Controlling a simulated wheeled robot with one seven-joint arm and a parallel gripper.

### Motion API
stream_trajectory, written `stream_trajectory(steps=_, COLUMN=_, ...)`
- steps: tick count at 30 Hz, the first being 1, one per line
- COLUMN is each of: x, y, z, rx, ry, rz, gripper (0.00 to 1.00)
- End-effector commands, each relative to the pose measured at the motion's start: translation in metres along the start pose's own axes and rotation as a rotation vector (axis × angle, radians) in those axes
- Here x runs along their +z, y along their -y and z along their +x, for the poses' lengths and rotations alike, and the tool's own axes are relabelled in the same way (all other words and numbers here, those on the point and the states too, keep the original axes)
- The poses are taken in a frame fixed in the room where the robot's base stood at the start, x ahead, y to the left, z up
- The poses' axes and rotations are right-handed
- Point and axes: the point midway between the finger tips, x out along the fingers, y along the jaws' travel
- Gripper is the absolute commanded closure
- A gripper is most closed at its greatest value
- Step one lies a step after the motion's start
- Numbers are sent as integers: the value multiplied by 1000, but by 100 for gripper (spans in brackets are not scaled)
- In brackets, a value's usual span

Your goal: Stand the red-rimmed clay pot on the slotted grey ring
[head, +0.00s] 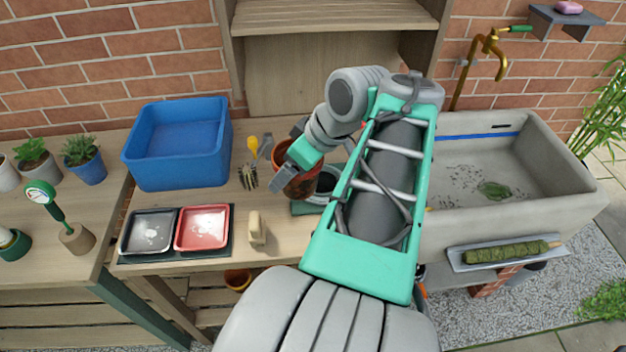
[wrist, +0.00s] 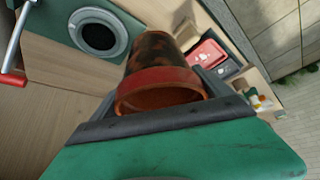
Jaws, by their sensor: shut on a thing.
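The red-rimmed clay pot (head: 300,186) is between the jaws of my gripper (head: 292,170) in the head view. In the wrist view my gripper (wrist: 158,95) has a dark finger on each side of the pot (wrist: 160,62), just by its red rim. The pot's mouth faces the wrist camera and its lower body is brown with dark blotches. The grey ring (wrist: 124,40) lies on a green base at the upper left of the wrist view, with a dark centre. In the head view the ring (head: 327,186) is just right of the pot, partly hidden by my arm. The pot is beside it.
A blue bin (head: 178,175) stands at the back left of the bench. Black and red trays (head: 202,228) sit on a dark mat in front of it. A small hand fork (head: 248,178) lies left of the pot. A stone sink (head: 560,195) is at the right.

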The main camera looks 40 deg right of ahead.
Motion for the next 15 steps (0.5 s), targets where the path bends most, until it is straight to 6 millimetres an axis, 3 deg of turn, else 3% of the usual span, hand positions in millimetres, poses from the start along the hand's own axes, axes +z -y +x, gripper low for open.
stream_trajectory(steps=5, x=5, y=-12, z=4, rx=-5, ry=0, rz=-1, gripper=72)
stream_trajectory(steps=15, x=6, y=-74, z=35, rx=-4, ry=0, rz=0, gripper=72)
